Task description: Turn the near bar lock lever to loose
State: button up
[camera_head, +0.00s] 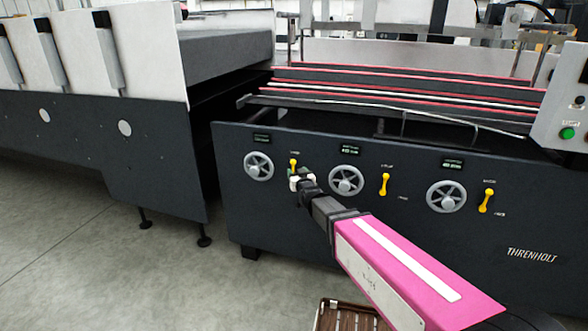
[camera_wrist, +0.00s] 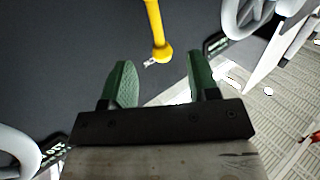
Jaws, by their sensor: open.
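Several yellow lock levers sit on the dark front panel (camera_head: 330,220). The left one (camera_head: 293,164) is partly hidden behind my gripper (camera_head: 300,175). The middle lever (camera_head: 385,184) and the right lever (camera_head: 487,201) stand clear of it. In the wrist view a yellow lever (camera_wrist: 155,28) comes down from the top edge and ends in a round knob, beyond my green fingertips and between their lines. My gripper (camera_wrist: 157,84) is open and empty, apart from the lever. Labels are too small to read, so I cannot tell which lever is the near bar's.
Grey handwheels (camera_head: 259,166), (camera_head: 346,181) and (camera_head: 446,197) stick out beside the levers. Red-edged bars (camera_head: 400,90) lie above the panel. A control box with a green button (camera_head: 567,133) is at right. A brown slatted crate (camera_head: 338,303) stands low in front. Floor at left is clear.

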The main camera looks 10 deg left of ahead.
aim_at(293, 166)
jog(key=x, duration=0.4)
jog(key=shift+w+a, duration=0.15)
jog(key=shift+w, duration=0.15)
grip_shut()
